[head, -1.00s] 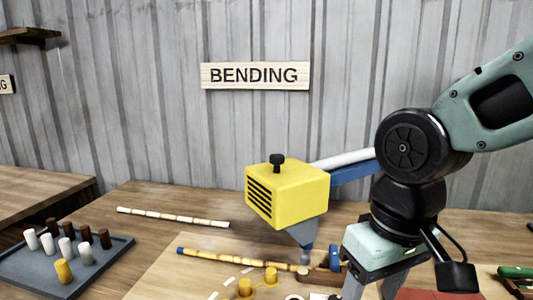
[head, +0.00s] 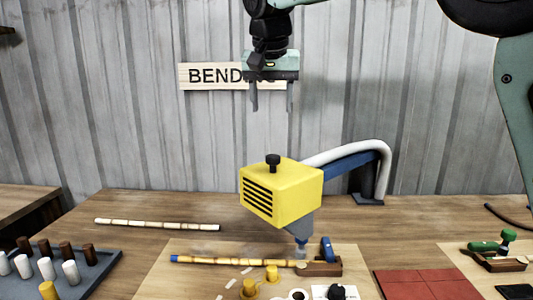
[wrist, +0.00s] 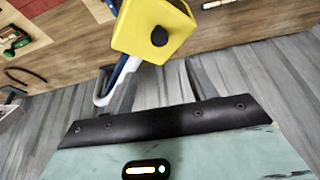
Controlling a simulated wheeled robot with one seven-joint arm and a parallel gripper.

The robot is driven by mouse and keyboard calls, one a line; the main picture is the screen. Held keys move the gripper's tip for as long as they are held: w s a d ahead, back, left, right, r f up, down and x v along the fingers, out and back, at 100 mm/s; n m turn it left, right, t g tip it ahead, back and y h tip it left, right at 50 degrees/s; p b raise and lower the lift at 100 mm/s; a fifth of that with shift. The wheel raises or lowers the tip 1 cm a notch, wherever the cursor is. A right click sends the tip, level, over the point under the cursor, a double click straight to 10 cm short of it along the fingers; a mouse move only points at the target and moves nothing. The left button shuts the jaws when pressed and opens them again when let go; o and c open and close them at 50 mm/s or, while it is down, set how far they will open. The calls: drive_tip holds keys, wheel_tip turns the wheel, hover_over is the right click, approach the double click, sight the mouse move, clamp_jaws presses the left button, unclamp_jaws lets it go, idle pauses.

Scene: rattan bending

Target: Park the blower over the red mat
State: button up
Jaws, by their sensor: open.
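The yellow blower (head: 280,192) hangs on a blue arm with a white hose (head: 352,155), its grey nozzle pointing down over the right part of a segmented rattan pole (head: 230,261) with a blue end. The blower also shows in the wrist view (wrist: 152,30), with its black knob facing the camera. The red mat (head: 428,284) lies on the bench to the right of the blower, with nothing standing on it. My gripper (head: 271,100) is open and empty, high above the blower and in front of the wall sign.
A dark tray (head: 98,272) with brown, white and yellow pegs stands at left. Another pole (head: 157,225) lies at the back left. Yellow pegs (head: 272,273) stand before the blower. A green-handled tool (head: 492,246) lies right of the mat.

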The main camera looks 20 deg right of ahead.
sight(274, 156)
drive_tip(key=p+x, duration=0.1)
drive_tip(key=x, duration=1.4)
drive_tip(key=shift+f, duration=0.15)
drive_tip(key=shift+s, duration=0.1)
clamp_jaws()
drive_tip(key=shift+s, duration=0.1)
